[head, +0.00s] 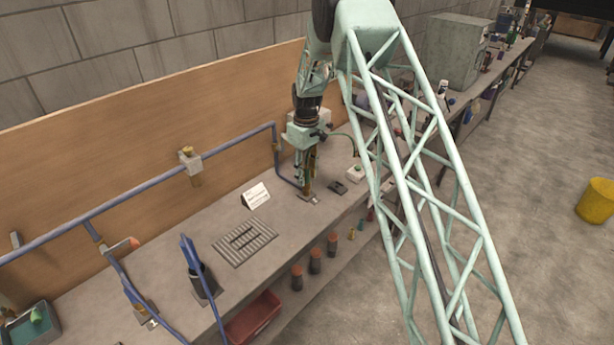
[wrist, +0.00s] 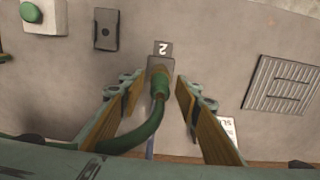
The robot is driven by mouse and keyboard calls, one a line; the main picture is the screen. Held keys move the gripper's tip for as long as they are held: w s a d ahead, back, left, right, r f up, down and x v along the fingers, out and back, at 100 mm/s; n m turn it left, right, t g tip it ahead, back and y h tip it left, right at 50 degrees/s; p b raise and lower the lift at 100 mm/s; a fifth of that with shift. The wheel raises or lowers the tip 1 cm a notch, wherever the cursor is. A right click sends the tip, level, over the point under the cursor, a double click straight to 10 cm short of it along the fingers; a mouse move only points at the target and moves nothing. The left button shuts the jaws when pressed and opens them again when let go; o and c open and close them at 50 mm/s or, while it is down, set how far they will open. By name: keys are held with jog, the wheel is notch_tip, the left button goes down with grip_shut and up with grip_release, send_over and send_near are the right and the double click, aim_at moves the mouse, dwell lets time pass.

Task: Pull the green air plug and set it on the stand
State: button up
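The air plug (wrist: 158,82) is a brass-coloured end on a green hose (wrist: 143,133). It sits at a small fitting on the bench beside a plate marked 2 (wrist: 163,48). My gripper (wrist: 158,92) is open, with its two wood-coloured finger pads apart on either side of the plug; gaps show on both sides. In the head view my gripper (head: 307,192) points down at the back of the bench, and its fingers mostly hide the plug. A small dark block with a round mark (wrist: 105,29) lies nearby, also in the head view (head: 338,187); I cannot tell whether it is the stand.
A white box with a green button (wrist: 32,12) is beyond the dark block. A slatted grille (head: 245,242) and a white sign card (head: 256,195) are to the left in the head view. A blue pipe (head: 234,146) runs along the wooden backboard.

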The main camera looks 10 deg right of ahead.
dwell(0.8)
grip_shut()
jog(key=shift+r+p, duration=0.5)
jog(key=shift+r, duration=2.55)
